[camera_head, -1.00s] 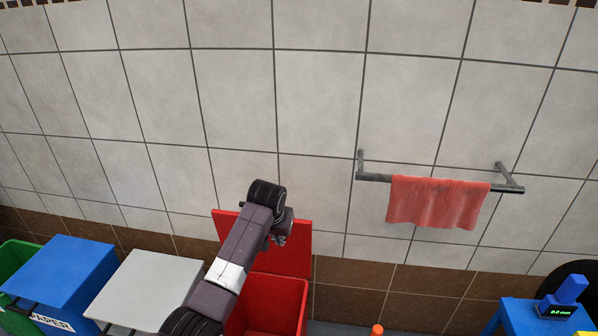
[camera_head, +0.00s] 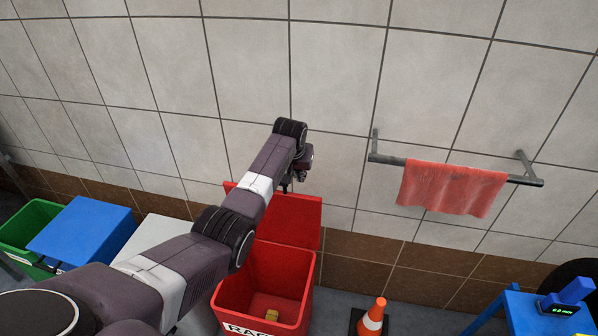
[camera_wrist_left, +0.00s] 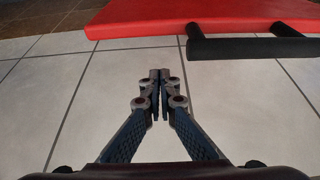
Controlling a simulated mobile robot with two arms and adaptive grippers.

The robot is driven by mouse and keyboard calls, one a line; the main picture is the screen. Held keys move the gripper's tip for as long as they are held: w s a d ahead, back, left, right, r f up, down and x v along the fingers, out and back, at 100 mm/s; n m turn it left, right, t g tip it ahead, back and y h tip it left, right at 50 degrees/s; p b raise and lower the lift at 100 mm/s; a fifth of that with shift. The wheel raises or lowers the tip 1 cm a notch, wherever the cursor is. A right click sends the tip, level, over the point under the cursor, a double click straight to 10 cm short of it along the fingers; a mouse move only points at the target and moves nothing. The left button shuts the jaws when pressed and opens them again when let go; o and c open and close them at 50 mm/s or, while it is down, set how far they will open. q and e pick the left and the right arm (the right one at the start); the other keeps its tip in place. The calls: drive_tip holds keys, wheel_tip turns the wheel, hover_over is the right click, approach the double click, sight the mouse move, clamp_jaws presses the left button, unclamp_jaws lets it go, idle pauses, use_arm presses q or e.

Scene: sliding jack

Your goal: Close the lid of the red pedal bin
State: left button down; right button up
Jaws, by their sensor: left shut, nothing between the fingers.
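The red pedal bin (camera_head: 265,285) stands against the wall in the head view, with its lid (camera_head: 297,222) raised and leaning back near the wall. A small yellowish thing (camera_head: 272,314) lies inside the bin. My left arm reaches over from the left, and my left gripper (camera_head: 300,176) is by the upper part of the lid, mostly hidden behind the wrist. In the left wrist view the gripper (camera_wrist_left: 160,76) is shut and empty. The red lid (camera_wrist_left: 180,17) with a dark bar shows above the fingertips there, apart from them. My right gripper is out of view.
A blue bin (camera_head: 82,232), a green bin (camera_head: 28,230) and a grey-lidded bin (camera_head: 155,235) stand left of the red bin. A traffic cone (camera_head: 374,318) is to the right. A towel rail holds a red towel (camera_head: 450,186) on the wall above.

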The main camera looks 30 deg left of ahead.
use_arm(q)
drive_tip(key=shift+s+d+f+p, duration=0.15)
drive_tip(key=shift+s+f+p, duration=0.1)
drive_tip(key=shift+s+p, duration=0.3)
drive_tip(key=shift+s+d+f+p, duration=0.1)
drive_tip(key=shift+s+f+p, duration=0.15)
drive_tip(key=shift+s+p, duration=0.25)
drive_tip(key=shift+s+d+f+p, duration=0.15)
drive_tip(key=shift+s+f+p, duration=0.1)
drive_tip(key=shift+s+p, duration=0.3)
drive_tip(key=shift+s+f, duration=0.1)
drive_tip(key=shift+f, duration=0.05)
drive_tip(key=shift+a+f, duration=0.1)
